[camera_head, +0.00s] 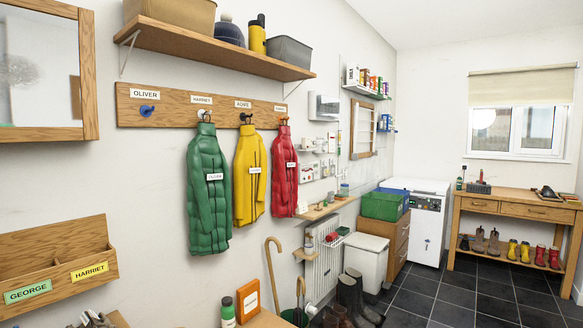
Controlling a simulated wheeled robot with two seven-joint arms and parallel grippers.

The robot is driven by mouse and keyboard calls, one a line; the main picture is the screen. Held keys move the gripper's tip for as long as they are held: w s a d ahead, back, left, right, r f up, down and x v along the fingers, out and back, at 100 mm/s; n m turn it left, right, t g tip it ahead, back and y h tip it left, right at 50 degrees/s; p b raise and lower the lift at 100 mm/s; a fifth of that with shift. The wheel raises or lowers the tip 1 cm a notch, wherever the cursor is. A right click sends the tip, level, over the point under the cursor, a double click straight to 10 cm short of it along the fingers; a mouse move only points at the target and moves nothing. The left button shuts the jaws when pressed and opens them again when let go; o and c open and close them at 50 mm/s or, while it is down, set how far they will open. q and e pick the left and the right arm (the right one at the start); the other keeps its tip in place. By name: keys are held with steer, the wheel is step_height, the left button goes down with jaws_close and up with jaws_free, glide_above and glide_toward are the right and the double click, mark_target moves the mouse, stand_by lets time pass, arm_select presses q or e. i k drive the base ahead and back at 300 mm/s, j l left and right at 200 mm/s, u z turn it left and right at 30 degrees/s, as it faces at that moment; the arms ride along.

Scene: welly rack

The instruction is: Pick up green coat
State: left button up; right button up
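The green coat (208,190) is a puffy jacket hanging on the wall, at the left of a row of three coats. It hangs from a hook under the HARRIET label (201,100) on the wooden peg rail (172,110). A small white name tag (214,177) is on its chest; I cannot read it surely. A yellow coat (249,190) hangs right beside it, and a red coat (284,180) hangs further right. A blue hook (147,111) under the OLIVER label (145,94) is empty. Neither of my grippers is in view.
A shelf (215,50) with boxes and a hat juts out above the rail. Below the coats are a walking stick (275,280), an orange sign (248,301) and a green bottle (228,313). A wooden wall organiser (60,240) is at left. Dark tiled floor (445,300) is open at right.

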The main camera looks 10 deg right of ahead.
mark_target(209, 192)
steer(key=i+l+u, duration=0.2)
steer(key=i+l, duration=0.25)
steer(key=i+l+u, duration=0.2)
steer(key=i+l, duration=0.2)
steer(key=i+l+u, duration=0.2)
steer(key=i+l, duration=0.2)
steer(key=l, duration=0.25)
